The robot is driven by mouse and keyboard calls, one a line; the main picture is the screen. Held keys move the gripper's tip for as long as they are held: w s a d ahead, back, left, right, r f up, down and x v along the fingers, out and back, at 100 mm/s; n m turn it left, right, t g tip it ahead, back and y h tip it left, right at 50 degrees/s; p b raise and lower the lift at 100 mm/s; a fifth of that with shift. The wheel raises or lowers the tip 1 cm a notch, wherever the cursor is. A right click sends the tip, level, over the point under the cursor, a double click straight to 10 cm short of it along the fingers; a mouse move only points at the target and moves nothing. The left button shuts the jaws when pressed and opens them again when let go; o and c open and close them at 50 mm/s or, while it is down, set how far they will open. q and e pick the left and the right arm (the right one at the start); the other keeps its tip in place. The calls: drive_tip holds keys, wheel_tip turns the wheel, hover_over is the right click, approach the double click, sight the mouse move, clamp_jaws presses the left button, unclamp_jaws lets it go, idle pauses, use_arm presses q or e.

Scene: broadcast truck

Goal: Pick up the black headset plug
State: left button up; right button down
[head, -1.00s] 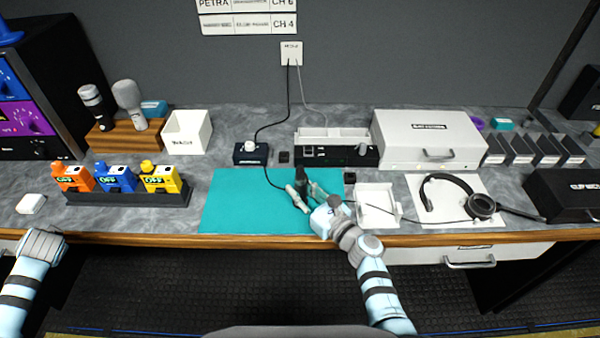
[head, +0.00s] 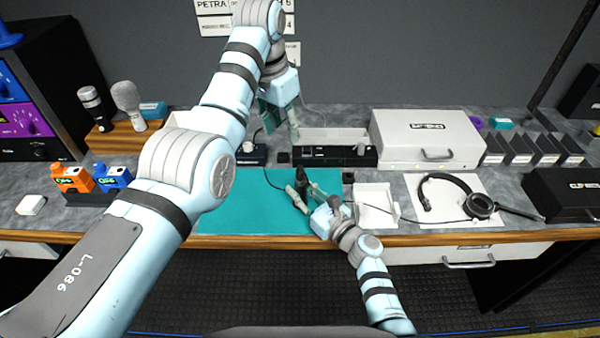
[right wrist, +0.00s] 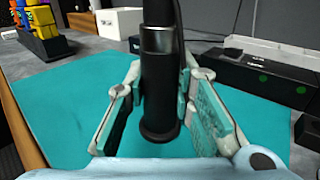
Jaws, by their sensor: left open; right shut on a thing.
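The black plug (head: 300,201) is a dark cylinder above the teal mat (head: 240,215) in the head view. In the right wrist view the plug (right wrist: 160,90) stands upright with a silver band and its upper end out of frame. My right gripper (head: 303,192) is shut on it, one finger on each side. My left gripper (head: 280,122) is open and empty, held high near the wall, behind the mat. The black headset (head: 480,205) lies on a white sheet at the right, with a thin cable running left.
A white open tray (head: 376,222) stands right of my right gripper. A black panel box (head: 335,157) and a white case (head: 425,138) stand behind. Orange (head: 72,180) and blue (head: 114,178) packs stand at left. My left arm crosses above the mat's left part.

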sight(298, 167)
use_arm(q)
drive_tip(key=shift+m, duration=0.4)
drive_tip(key=d+f, duration=0.1)
drive_tip(key=f, duration=0.2)
drive_tip(key=d+f, duration=0.1)
drive_tip(key=f, duration=0.3)
drive_tip(key=s+d+f, duration=0.1)
drive_tip(key=f, duration=0.3)
clamp_jaws()
